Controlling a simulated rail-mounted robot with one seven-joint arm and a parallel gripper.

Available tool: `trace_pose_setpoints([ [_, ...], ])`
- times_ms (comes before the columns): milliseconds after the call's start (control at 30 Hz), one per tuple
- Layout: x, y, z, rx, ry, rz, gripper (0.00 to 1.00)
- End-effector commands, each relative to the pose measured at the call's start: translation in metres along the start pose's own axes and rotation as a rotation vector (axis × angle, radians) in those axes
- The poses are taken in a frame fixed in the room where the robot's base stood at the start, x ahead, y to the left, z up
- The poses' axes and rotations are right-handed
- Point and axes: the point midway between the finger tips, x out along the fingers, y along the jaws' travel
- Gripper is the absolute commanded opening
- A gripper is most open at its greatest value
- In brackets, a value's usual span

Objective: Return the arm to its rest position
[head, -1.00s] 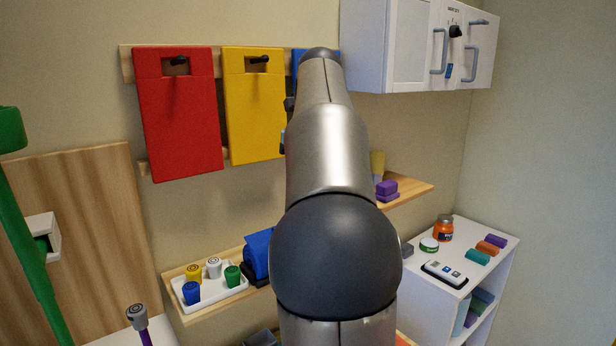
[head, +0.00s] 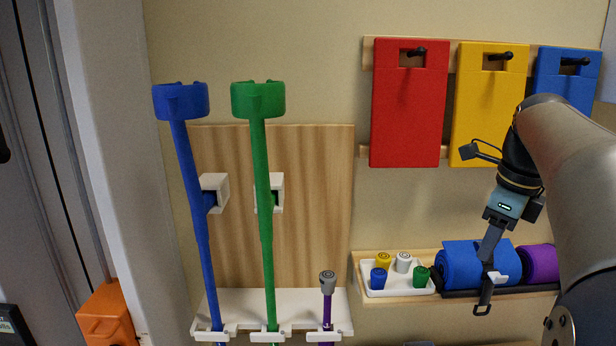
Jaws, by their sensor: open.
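My arm comes in from the right edge in the head view and reaches down toward the shelf. My gripper (head: 489,252) points down in front of the blue roll (head: 460,266) on the wooden shelf. It is open, seen nearly side-on, so its fingers overlap in the picture. I see nothing held in it. I cannot tell whether it touches the roll. A dark strap with a white clip (head: 497,277) and a dark loop (head: 483,309) show just below the fingers.
A white tray (head: 398,291) with several coloured caps sits left of the blue roll, and a purple roll (head: 540,263) right of it. Red (head: 408,118), yellow (head: 488,92) and blue (head: 566,76) boards hang above. Blue (head: 199,235) and green (head: 264,215) crutches stand left.

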Motion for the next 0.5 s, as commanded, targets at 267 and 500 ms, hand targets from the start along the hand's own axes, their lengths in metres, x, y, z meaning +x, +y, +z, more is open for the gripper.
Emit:
trace_pose_setpoints([
  [267,0.125,0.139,0.023,-1.203,-0.007,0.042,0.45],
  [500,0.212,0.242,-0.004,-2.08,0.011,0.072,0.45],
])
